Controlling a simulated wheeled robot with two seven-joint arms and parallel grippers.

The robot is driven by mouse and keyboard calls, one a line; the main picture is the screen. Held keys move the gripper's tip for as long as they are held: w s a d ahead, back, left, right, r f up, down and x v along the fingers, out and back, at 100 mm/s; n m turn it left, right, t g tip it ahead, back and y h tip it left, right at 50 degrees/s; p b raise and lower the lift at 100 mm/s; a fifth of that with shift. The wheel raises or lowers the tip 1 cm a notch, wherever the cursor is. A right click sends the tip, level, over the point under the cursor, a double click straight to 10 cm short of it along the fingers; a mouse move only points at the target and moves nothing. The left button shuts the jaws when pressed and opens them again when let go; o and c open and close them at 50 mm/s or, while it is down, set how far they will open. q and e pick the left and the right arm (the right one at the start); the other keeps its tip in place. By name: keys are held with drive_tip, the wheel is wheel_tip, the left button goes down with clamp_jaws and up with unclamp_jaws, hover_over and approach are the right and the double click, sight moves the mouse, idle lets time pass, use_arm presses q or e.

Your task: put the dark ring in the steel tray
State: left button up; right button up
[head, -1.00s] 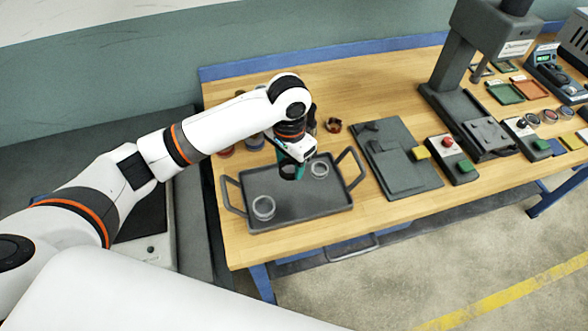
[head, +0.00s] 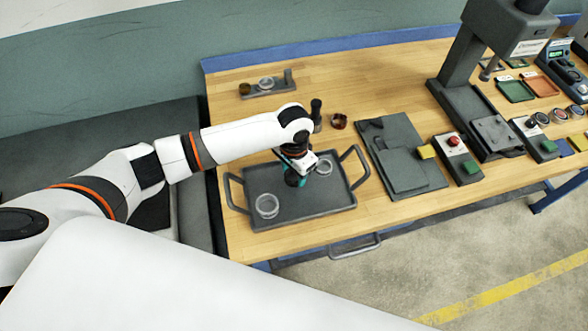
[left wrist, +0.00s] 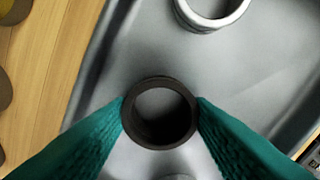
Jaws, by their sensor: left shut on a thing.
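The dark ring (left wrist: 160,142) is between the two green fingertips of my left gripper (left wrist: 160,118) in the left wrist view; the fingers touch it on both sides. In the head view my left gripper (head: 296,178) is over the steel tray (head: 255,215), a grey tray with two raised handles. The ring is mostly hidden by the gripper there. I cannot tell whether the ring touches the tray floor. My right gripper is not in view.
A rack with small parts (head: 268,84) stands behind the tray. A dark upright cylinder (head: 316,114) and a brown ring (head: 338,121) stand near the tray's back right. A dark flat plate (head: 402,155), a red-button box (head: 458,155) and a press (head: 480,110) are to the right.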

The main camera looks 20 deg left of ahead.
sight(294, 179)
use_arm(q)
drive_tip(key=o, duration=1)
drive_tip(key=shift+f, duration=0.1)
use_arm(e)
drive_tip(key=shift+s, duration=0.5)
use_arm(q)
drive_tip(key=shift+o, duration=0.2)
wheel_tip(294, 179, up, 12)
drive_tip(key=b, duration=0.1)
drive_tip(key=shift+b, duration=0.3)
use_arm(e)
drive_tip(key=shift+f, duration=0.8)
